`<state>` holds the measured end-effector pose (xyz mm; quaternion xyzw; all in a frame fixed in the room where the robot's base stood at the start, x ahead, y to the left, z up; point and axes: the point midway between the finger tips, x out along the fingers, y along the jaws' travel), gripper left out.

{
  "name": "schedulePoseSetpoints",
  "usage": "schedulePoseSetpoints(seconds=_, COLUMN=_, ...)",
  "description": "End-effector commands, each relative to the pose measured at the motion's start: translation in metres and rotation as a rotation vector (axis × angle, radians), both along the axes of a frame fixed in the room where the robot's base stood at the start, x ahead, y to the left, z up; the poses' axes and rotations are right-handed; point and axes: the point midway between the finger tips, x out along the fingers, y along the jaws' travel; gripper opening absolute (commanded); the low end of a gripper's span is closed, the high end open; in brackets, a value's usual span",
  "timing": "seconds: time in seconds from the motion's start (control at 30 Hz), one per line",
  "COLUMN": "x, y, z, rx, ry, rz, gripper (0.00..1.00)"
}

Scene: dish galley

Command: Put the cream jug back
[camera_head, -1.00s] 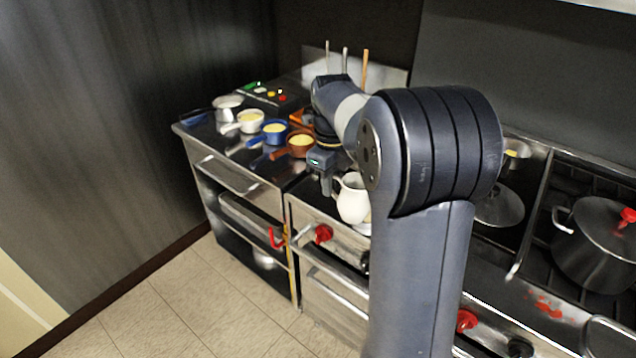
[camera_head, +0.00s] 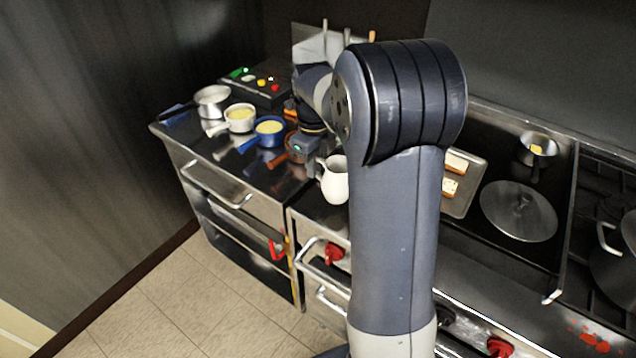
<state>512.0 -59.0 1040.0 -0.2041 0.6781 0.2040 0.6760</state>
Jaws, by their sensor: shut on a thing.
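The cream jug (camera_head: 336,181) is a small white pitcher with its handle on the left. It hangs upright beside my arm, near the front edge of the dark counter. My gripper (camera_head: 318,168) is shut on the jug, at its handle side near the rim. The fingertips are small in the picture and my arm hides the jug's right side. I cannot tell whether the jug's base touches the surface below.
A blue pot (camera_head: 269,133), a cream pot (camera_head: 240,119), a steel pan (camera_head: 212,101) and a partly hidden brown pot (camera_head: 296,146) stand to the left. A button panel (camera_head: 262,86) is behind. A tray (camera_head: 461,190) and a lid (camera_head: 518,211) lie to the right.

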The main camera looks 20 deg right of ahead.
Motion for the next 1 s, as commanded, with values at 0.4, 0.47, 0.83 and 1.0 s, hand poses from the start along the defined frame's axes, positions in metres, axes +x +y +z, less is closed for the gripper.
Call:
schedulePoseSetpoints(seconds=0.4, x=0.000, y=0.000, z=-0.047, rx=0.000, ry=0.000, rz=0.000, gripper=0.00)
schedulePoseSetpoints(seconds=0.47, x=0.000, y=0.000, z=-0.050, rx=0.000, ry=-0.001, rz=0.000, gripper=0.00)
schedulePoseSetpoints(seconds=0.83, x=0.000, y=0.000, z=-0.055, rx=0.000, ry=-0.001, rz=0.000, gripper=0.00)
schedulePoseSetpoints(seconds=1.0, x=0.000, y=0.000, z=-0.054, rx=0.000, ry=-0.001, rz=0.000, gripper=0.24)
